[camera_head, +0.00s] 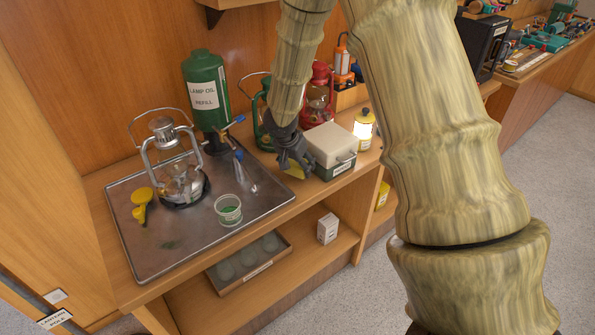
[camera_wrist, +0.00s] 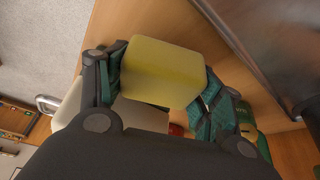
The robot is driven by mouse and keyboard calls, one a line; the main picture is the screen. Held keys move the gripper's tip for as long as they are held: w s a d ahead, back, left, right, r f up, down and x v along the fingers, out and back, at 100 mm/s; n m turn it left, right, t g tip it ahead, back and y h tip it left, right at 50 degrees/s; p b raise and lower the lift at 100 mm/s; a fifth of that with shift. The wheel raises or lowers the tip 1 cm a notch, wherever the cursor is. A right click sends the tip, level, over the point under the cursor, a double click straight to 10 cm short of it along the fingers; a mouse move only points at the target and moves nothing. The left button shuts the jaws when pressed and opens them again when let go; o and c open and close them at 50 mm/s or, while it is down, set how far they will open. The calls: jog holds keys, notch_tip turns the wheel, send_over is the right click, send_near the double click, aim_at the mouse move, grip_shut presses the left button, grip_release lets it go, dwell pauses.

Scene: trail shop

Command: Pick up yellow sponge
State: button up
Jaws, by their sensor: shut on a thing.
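The yellow sponge (camera_wrist: 160,72) fills the space between the two fingers of my gripper (camera_wrist: 157,88) in the wrist view. My gripper is shut on it, with a finger against each side. In the head view my gripper (camera_head: 295,165) is above the shelf top, left of the grey-lidded box, and only a little yellow of the sponge (camera_head: 297,172) shows under the dark fingers. The head view does not show clearly whether the sponge is touching the shelf top.
A grey-lidded box (camera_head: 331,146) stands close to the right of my gripper. To the left, a metal tray (camera_head: 140,262) carries a lantern (camera_head: 178,182), a green oil container (camera_head: 205,88) and a cup (camera_head: 228,210). Red (camera_head: 318,100) and green lanterns stand behind.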

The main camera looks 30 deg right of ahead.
notch_tip(320, 180, up, 15)
jog(key=shift+f+b, duration=0.15)
jog(key=shift+b, duration=0.2)
jog(key=shift+o, duration=1)
jog(key=shift+c, duration=0.5)
